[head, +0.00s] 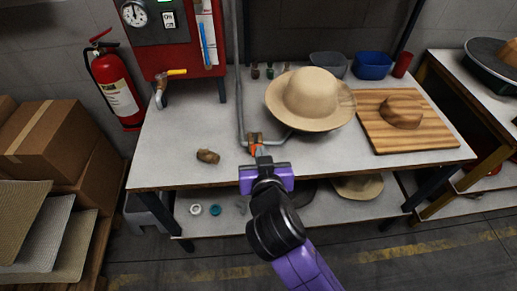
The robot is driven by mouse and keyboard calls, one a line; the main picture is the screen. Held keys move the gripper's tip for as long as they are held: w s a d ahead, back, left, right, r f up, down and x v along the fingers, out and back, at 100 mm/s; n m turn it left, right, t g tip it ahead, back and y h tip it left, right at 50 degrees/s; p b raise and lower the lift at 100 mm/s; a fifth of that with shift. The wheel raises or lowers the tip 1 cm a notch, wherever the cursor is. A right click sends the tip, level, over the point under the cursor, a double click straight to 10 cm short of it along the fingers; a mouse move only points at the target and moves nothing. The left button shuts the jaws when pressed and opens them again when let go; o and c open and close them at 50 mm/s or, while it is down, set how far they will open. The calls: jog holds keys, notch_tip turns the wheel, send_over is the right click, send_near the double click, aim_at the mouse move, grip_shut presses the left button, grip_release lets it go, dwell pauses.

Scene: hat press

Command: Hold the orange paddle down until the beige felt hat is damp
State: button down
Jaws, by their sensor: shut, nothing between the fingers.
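The beige felt hat (308,92) sits brim down over a dark round support on the workbench, right of the grey pipe's end. The small orange paddle (256,149) is by the brass fitting at the foot of that pipe, just left of the hat. My gripper (262,158) is shut and empty. Its fingertips are at the paddle and partly cover it. I cannot tell whether they press on it or how far down it is. No steam shows around the hat, and its felt looks evenly pale.
The grey pipe (240,110) stands behind my gripper. A brown cylindrical piece (208,156) lies to the left. A wooden board (390,142) bearing a wooden hat form (402,111) is at the right. The red boiler (181,45) with a yellow-handled tap (176,72) is at the back left.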

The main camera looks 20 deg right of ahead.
jog(key=p, duration=0.1)
send_near(256, 143)
jog(key=w+r, duration=0.1)
jog(key=w+d+r, duration=0.1)
jog(key=w+r, duration=0.1)
jog(key=w, duration=0.1)
jog(key=shift+w+d+r, duration=0.15)
jog(key=shift+d+r, duration=0.2)
jog(key=shift+r, duration=0.05)
jog(key=f, duration=0.2)
jog(key=shift+s+a+f, duration=0.15)
jog(key=shift+s+f, duration=0.2)
jog(key=shift+s, duration=0.05)
jog(key=shift+f, duration=0.7)
jog(key=f+b, duration=0.1)
jog(key=b, duration=0.1)
jog(key=shift+s+f+t+b, duration=0.15)
jog(key=shift+t+b, duration=0.15)
jog(key=f+t+b, duration=0.1)
jog(key=b, duration=0.5)
jog(key=f+t+b, duration=0.1)
jog(key=b, duration=0.4)
jog(key=shift+s+a+f+h+b, duration=0.15)
jog(key=shift+s+h+b, duration=0.15)
jog(key=shift+h+b, duration=0.1)
jog(key=shift+r+p, duration=0.35)
jog(key=shift+r, duration=0.05)
dwell(3.1)
